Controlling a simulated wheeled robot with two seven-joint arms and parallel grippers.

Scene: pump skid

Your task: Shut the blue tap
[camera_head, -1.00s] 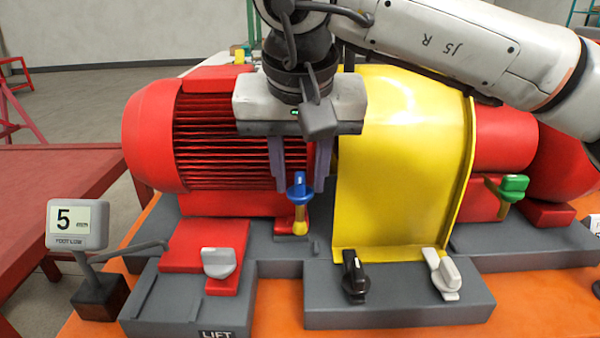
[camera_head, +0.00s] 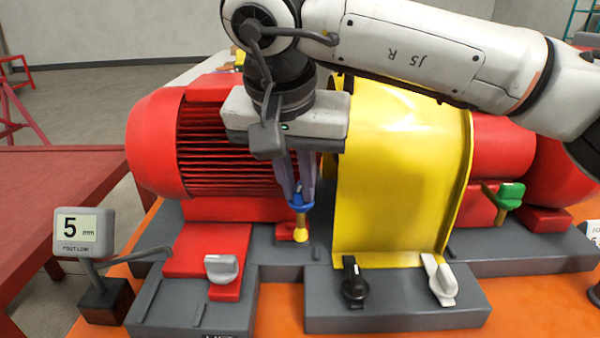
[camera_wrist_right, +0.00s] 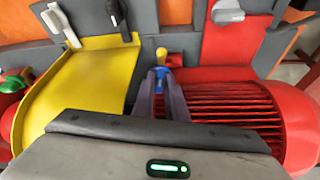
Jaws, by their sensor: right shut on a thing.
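The blue tap (camera_head: 300,201) sits on a short yellow pipe (camera_head: 300,231) in front of the red motor, beside the yellow guard. My right gripper (camera_head: 299,190) reaches down from above with its purple fingers closed on the blue handle. The fingers hide most of the handle. In the right wrist view, the blue tap (camera_wrist_right: 161,72) shows between the far ends of the gripper's fingers (camera_wrist_right: 162,84), with the yellow pipe end beyond it. My left gripper is not in view.
A green tap (camera_head: 510,194) is at the right. White, black and grey knobs stand on the grey base in front, among them the black knob (camera_head: 354,282). A display (camera_head: 82,231) reading 5 mm stands at the left. The yellow guard (camera_head: 400,170) is close beside my gripper.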

